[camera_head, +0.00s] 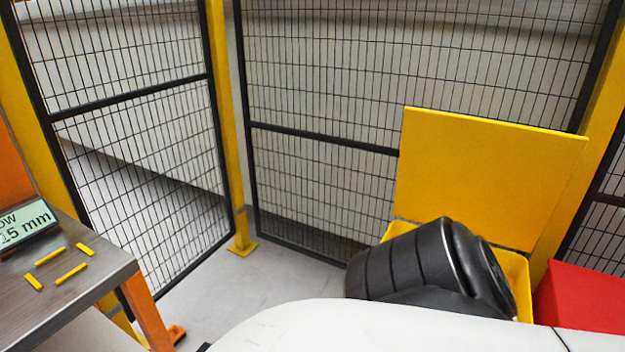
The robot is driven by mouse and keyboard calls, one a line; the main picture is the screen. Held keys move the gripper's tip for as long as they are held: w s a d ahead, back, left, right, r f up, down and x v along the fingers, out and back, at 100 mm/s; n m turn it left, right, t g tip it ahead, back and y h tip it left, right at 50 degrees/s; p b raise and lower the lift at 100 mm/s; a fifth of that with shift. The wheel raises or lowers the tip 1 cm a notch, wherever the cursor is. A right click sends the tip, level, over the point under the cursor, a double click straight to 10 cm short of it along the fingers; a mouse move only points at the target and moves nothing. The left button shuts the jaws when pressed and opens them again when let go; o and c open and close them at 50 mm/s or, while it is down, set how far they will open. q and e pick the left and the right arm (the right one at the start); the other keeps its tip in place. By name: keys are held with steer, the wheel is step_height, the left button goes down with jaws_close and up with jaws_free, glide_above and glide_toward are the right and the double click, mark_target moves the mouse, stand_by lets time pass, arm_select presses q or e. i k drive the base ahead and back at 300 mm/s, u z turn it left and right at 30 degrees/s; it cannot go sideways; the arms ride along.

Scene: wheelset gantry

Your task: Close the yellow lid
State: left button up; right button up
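The yellow lid (487,178) stands raised, nearly upright and leaning slightly back, at the right. Below it is the yellow box (516,274) that it belongs to, with its rim showing at the left and right. A black ribbed rounded part covers most of the box's front and opening, so the inside is hidden. Neither of my grippers shows in the view.
A red block or box (585,298) stands right of the yellow box. Mesh fence panels (320,90) close off the back. A metal table (75,275) at the left holds a small display (25,226) and several yellow strips. Grey floor (255,285) is free between.

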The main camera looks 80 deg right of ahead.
mark_target(505, 182)
steer(key=z, duration=3.9)
steer(key=i, duration=0.4)
steer(key=u, duration=1.45)
